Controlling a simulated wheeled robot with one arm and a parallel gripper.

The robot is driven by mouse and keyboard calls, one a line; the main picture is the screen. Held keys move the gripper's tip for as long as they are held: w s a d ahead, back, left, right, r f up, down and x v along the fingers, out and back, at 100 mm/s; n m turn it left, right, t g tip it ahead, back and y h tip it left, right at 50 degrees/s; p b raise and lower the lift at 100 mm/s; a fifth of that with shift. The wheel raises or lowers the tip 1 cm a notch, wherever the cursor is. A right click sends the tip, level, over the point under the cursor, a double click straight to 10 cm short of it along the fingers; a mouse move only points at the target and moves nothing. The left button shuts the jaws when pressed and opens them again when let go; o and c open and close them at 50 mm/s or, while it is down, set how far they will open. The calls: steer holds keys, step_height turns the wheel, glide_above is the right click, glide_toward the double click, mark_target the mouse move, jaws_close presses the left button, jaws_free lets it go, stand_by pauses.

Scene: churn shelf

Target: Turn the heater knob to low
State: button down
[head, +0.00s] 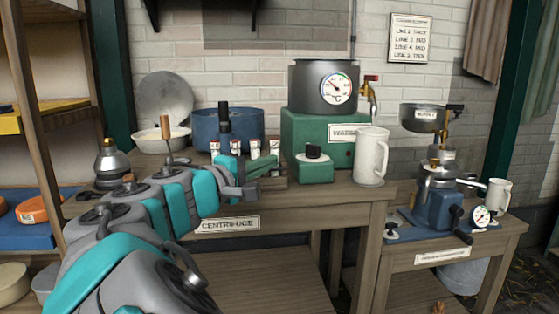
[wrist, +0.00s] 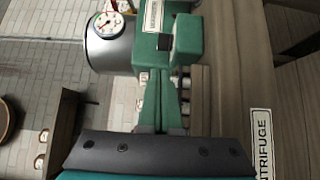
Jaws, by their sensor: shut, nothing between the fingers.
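The heater is a green box (head: 300,125) with a label on its front, carrying a dark grey pot (head: 312,88) with a round dial. A black knob on a pale base (head: 313,152) tops a smaller green block (head: 314,172) at the heater's front. In the wrist view the knob (wrist: 165,42) shows sideways beside its block (wrist: 187,40). My gripper (head: 283,164) is shut and empty, its fingers pointing at the block from the left. In the wrist view the fingertips (wrist: 163,75) lie just short of the knob, apparently apart from it. The knob's setting cannot be read.
A white mug (head: 371,157) stands right of the heater, under a brass tap (head: 372,93). A blue centrifuge (head: 243,125) and several small red-and-white vials (head: 254,148) stand behind my arm. A lower bench (head: 480,245) at right holds other apparatus.

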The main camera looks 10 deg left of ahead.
mark_target(308, 147)
steer(key=p+x, duration=0.1)
steer(key=x, duration=1.1)
steer(key=shift+w+d, duration=0.25)
steer(key=shift+w, duration=0.05)
